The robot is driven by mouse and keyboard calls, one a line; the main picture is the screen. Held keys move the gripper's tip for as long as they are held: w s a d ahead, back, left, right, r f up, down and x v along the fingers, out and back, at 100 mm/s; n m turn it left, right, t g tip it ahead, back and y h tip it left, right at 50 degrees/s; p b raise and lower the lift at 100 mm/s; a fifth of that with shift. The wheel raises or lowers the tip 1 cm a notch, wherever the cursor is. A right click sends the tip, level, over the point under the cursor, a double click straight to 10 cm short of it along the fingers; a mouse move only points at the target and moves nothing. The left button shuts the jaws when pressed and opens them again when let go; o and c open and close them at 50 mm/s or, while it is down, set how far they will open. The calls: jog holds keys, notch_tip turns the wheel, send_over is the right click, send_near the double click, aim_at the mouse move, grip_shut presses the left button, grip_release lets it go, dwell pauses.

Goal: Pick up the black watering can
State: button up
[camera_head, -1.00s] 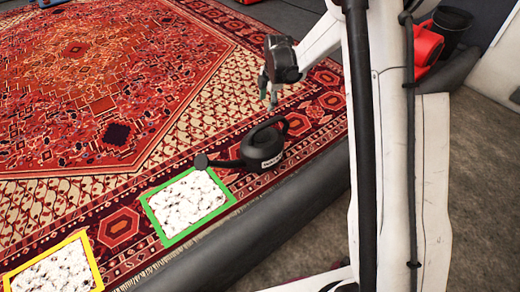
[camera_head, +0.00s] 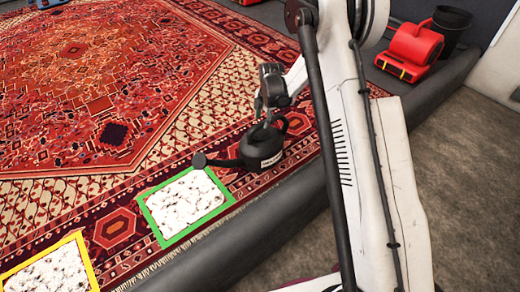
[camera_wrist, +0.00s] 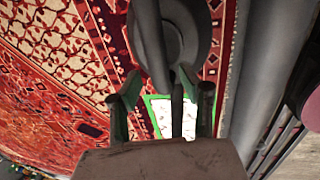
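The black watering can (camera_head: 261,147) stands upright on the red patterned rug near its edge, with a pale label on its side. Its spout points left and ends in a round rose (camera_head: 199,160) by the green-framed panel. My gripper (camera_head: 264,112) is right above the can, with its fingers pointing down at the handle. In the wrist view, the can's round body (camera_wrist: 192,42) fills the top middle, and its dark handle (camera_wrist: 150,45) runs down towards the space between my fingers. The fingers are apart. Whether they touch the handle cannot be told.
A white panel with a green frame (camera_head: 146,208) lies beside the can, and one with a yellow frame (camera_head: 90,262) lies farther left. A dark padded kerb (camera_head: 262,222) edges the rug. A red machine (camera_head: 410,48) and a black bucket (camera_head: 450,28) stand at the upper right.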

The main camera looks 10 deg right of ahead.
aim_at(260, 124)
jog(key=f, duration=0.1)
jog(key=f+b, duration=0.1)
jog(key=f, duration=0.1)
jog(key=w+a+f+b, duration=0.1)
jog(key=f, duration=0.1)
grip_shut()
jog(key=shift+r, duration=0.1)
dwell(0.3)
